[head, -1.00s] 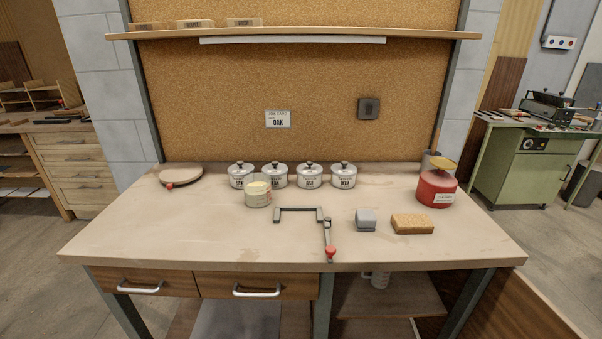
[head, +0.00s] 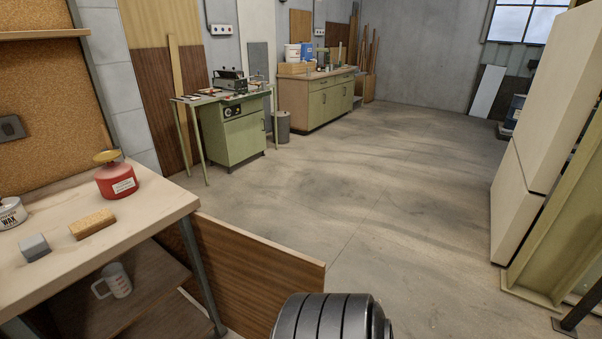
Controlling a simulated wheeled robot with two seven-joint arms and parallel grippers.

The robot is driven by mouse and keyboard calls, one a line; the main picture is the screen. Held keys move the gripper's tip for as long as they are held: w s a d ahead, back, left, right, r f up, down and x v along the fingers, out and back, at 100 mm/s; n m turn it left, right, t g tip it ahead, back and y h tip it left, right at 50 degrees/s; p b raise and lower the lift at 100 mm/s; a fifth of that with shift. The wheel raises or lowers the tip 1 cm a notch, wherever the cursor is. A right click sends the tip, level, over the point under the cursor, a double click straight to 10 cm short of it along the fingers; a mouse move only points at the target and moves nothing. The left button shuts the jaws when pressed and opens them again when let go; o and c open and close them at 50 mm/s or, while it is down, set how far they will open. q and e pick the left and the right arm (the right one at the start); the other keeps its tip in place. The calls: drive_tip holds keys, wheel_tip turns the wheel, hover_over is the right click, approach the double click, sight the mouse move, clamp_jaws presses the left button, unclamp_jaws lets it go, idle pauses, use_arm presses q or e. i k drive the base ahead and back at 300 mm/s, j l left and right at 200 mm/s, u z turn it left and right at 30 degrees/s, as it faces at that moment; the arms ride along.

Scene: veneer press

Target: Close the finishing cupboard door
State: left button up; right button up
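No label marks the finishing cupboard. A long green cupboard (head: 318,110) with a wooden top stands against the far wall. Its doors look shut, but it is too far to be sure. Neither gripper is in view; only a dark ribbed part of my own body shows at the bottom centre.
Tall pale panels (head: 540,130) stand at the right. The middle floor (head: 400,200) is clear.

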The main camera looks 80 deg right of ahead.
sight(250, 277)
drive_tip(key=k+l, duration=0.35)
drive_tip(key=l, duration=0.2)
drive_tip(key=k+l+u, duration=0.1)
drive_tip(key=k+l, duration=0.25)
drive_tip(key=l, duration=0.15)
drive_tip(key=k+l+u, duration=0.1)
drive_tip(key=k+l, duration=0.3)
drive_tip(key=l, duration=0.15)
drive_tip(key=i+l, duration=0.1)
drive_tip(key=l, duration=0.35)
drive_tip(key=i+l, duration=0.1)
drive_tip(key=l, duration=0.35)
drive_tip(key=i+l+u, duration=0.1)
drive_tip(key=l, duration=0.35)
drive_tip(key=i+l, duration=0.1)
drive_tip(key=l, duration=0.35)
